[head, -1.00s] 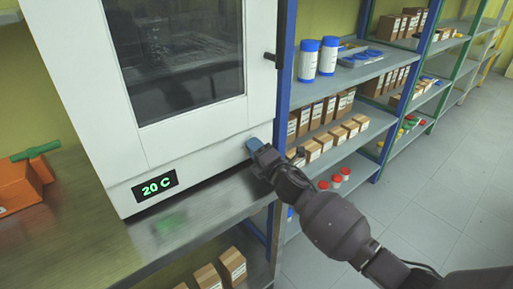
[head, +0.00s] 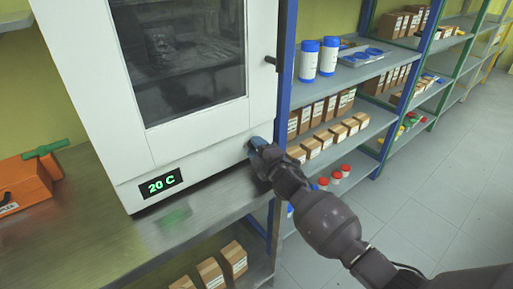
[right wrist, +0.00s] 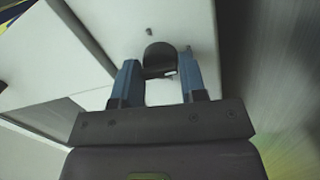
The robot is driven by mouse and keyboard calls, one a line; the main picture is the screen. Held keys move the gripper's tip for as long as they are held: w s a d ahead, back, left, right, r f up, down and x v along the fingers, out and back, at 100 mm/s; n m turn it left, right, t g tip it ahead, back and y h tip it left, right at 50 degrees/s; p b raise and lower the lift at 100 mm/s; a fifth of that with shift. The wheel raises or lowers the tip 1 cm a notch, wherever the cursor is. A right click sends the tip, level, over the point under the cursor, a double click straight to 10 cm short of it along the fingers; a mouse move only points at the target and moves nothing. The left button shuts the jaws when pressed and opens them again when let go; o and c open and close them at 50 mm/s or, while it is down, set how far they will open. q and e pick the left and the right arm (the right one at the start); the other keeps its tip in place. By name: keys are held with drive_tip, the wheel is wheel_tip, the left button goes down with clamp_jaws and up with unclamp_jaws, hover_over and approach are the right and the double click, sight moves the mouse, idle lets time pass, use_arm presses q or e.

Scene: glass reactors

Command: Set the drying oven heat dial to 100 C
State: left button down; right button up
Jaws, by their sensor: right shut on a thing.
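The drying oven (head: 215,150) is a white cabinet with a dark glass door, standing on a metal bench. Its green display (head: 161,183) reads 20 C. My right gripper (head: 254,146) is at the lower right of the oven front and hides the dial in the head view. In the right wrist view the dark round heat dial (right wrist: 159,60) sits between the two blue fingers, which are shut on it. A small white mark shows on the dial's edge. The scale around the dial cannot be read. My left gripper is not in view.
A blue-framed shelf (head: 365,70) with bottles and boxes stands right of the oven. Open floor lies at the right.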

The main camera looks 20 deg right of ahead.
drive_tip(key=shift+f, duration=0.1)
drive_tip(key=o, duration=0.9)
drive_tip(key=v, duration=1)
drive_tip(key=shift+s+d, duration=0.15)
drive_tip(key=shift+s, duration=0.2)
